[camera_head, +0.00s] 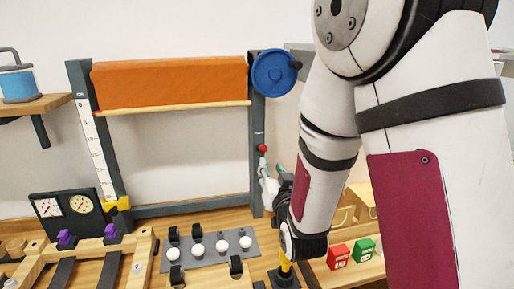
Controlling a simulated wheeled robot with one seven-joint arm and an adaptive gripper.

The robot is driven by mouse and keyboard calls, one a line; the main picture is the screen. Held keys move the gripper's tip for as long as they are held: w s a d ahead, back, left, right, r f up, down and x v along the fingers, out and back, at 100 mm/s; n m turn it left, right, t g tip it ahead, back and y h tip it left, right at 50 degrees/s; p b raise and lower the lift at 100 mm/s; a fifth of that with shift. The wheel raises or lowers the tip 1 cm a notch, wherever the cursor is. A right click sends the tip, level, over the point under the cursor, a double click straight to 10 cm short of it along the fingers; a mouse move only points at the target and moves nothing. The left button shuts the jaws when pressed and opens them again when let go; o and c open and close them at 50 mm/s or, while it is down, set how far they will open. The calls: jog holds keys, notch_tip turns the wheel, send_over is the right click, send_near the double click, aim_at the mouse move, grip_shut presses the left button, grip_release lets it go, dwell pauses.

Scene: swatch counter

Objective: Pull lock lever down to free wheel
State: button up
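A blue wheel (273,73) with a dark knob is mounted at the top of the right grey post (257,125) of an upright frame. Below it on the same post is a small red ball (262,148), which looks like the end of the lock lever; the lever's shaft is too small to make out. My gripper (265,170) is just below the red ball, close to the post. Its fingers are small and partly merged with the post behind, so I cannot tell whether they touch the lever or are open or shut.
An orange roll or panel (170,82) hangs across the frame above a thin rail. A grey plate with white knobs (197,250), a gauge box (65,207) and red (338,256) and green (363,250) blocks are on the counter below. My arm hides much of the right side.

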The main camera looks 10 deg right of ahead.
aim_at(262, 148)
jog(key=w, duration=0.4)
jog(key=w+b, duration=0.1)
jog(key=w, duration=0.8)
jog(key=shift+w+d+b, duration=0.35)
jog(key=shift+w+d, duration=0.05)
jog(key=shift+c, duration=0.2)
grip_shut()
